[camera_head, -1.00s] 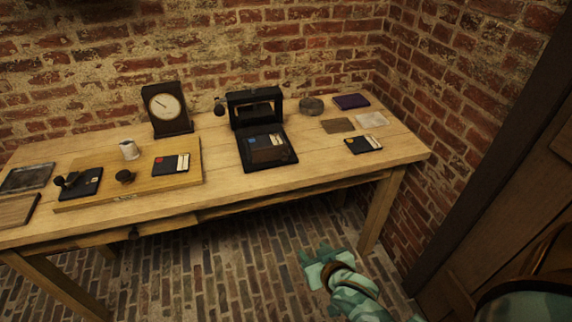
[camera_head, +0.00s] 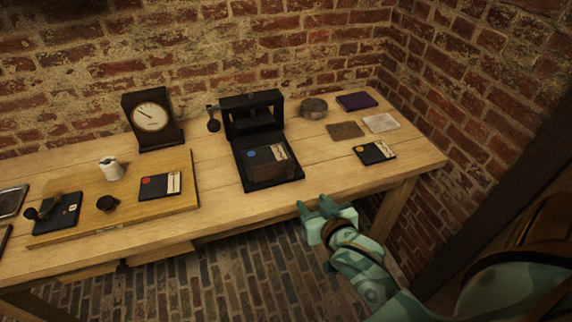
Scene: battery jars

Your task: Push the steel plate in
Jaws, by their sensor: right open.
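A black stand with an upright frame (camera_head: 252,106) and a low tray (camera_head: 290,176) stands mid-table. In the tray lie a dark, glossy flat piece (camera_head: 265,172) and a card with a blue dot (camera_head: 276,153). A thin pale grey plate (camera_head: 380,123) lies flat at the right, beside a brown plate (camera_head: 345,130). I cannot tell for sure which piece is the steel plate. My right gripper (camera_head: 318,208) is open and empty at the table's front edge, right of and nearer than the tray, touching neither. My left gripper is not in view.
A dial instrument (camera_head: 151,117), a wooden board (camera_head: 113,210) with a white jug (camera_head: 110,168) and a red-dot card (camera_head: 160,186) are left. A round grey tin (camera_head: 313,108), purple book (camera_head: 356,101) and yellow-dot card (camera_head: 374,152) are right. Bare wood lies between the tray and yellow-dot card.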

